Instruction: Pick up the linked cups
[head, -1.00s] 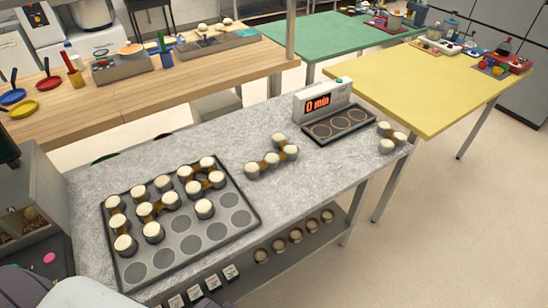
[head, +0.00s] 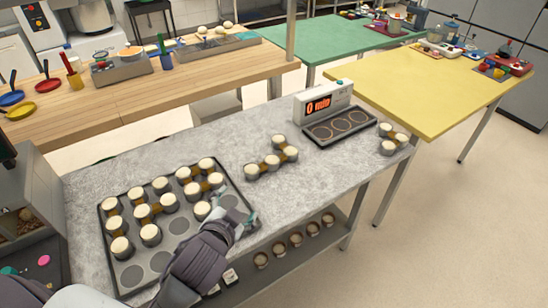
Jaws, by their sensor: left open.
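Linked cups with cream-coloured tops and brown links stand in several places. Another group (head: 392,138) stands near the counter's right end. Several more cups (head: 143,213) sit in the wells of the dark muffin tray (head: 108,262), most of them linked. A cup (head: 202,209) in the tray is close to my left gripper (head: 242,217). That gripper is open and empty over the tray's right edge; my arm hides the tray's front right part. My right gripper is not in view.
A timer unit reading "0 min" (head: 321,106) with a three-ring plate (head: 341,125) stands behind the right part of the counter (head: 310,172). Several cups (head: 295,240) stand on the shelf below. The counter between the tray and the first group is clear.

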